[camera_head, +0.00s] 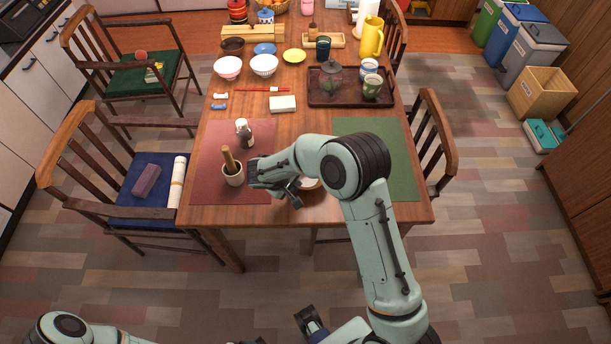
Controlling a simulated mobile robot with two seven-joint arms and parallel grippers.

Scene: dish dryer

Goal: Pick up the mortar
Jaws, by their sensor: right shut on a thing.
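The mortar (233,178) is a small pale cup on the red placemat at the front left of the table. A wooden pestle (229,158) stands tilted in it. My right gripper (249,173) reaches in from the right and is shut on the mortar's right side. The mortar looks upright; I cannot tell whether it is clear of the mat. The fingertips are partly hidden by the gripper body. My left arm shows at the bottom left edge. A dark part at the bottom middle may be my left gripper, but its jaws cannot be made out.
A small bottle (244,133) stands just behind the mortar on the red placemat (208,160). A pale dish (309,184) is partly hidden under my right arm. A green placemat (400,150) lies at right. Bowls, a white box (283,104) and a dark tray (320,98) stand behind.

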